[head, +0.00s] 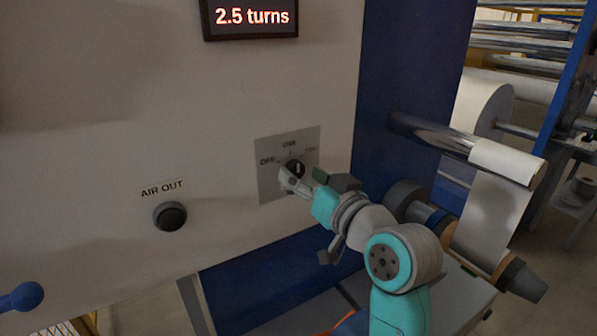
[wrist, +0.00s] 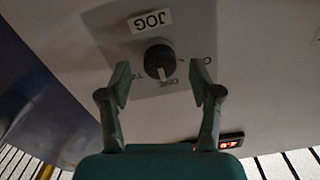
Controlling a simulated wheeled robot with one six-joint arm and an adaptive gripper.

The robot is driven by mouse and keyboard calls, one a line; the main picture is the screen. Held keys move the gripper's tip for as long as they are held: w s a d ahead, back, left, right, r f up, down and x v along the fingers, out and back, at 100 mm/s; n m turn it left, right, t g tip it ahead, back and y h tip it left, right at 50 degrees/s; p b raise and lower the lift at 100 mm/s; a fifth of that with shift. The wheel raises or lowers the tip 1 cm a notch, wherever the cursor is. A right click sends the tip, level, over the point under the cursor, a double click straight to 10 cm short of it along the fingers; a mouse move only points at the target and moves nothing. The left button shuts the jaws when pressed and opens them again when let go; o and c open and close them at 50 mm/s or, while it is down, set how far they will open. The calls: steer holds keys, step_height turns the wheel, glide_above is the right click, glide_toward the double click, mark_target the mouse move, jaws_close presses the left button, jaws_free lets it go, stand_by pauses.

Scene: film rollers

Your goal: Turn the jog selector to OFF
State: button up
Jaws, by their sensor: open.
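The jog selector is a round black knob (wrist: 159,60) on a grey plate (wrist: 185,45), with a white JOG label (wrist: 150,21) beside it in the wrist view. The view is upside down, and the knob's white pointer mark points towards the ONE marking. In the head view the knob (head: 295,168) is partly behind my gripper, with OFF on its left, ONE above and TWO on its right. My gripper (wrist: 160,80) is open, its fingers on either side of the knob in the picture. I cannot tell whether they touch it.
A black AIR OUT button (head: 170,216) is left of the plate on the pale panel. A display (head: 250,17) above reads 2.5 turns. A dark blue post (head: 405,90) and film rollers (head: 500,165) stand to the right. A blue ball handle (head: 27,295) is at lower left.

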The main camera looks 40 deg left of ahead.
steer(key=shift+x, duration=1.2)
steer(key=c, duration=1.1)
steer(key=shift+c, duration=0.2)
steer(key=n, duration=0.5)
steer(key=shift+n, duration=0.4)
steer(key=n, duration=0.5)
steer(key=shift+n, duration=0.7)
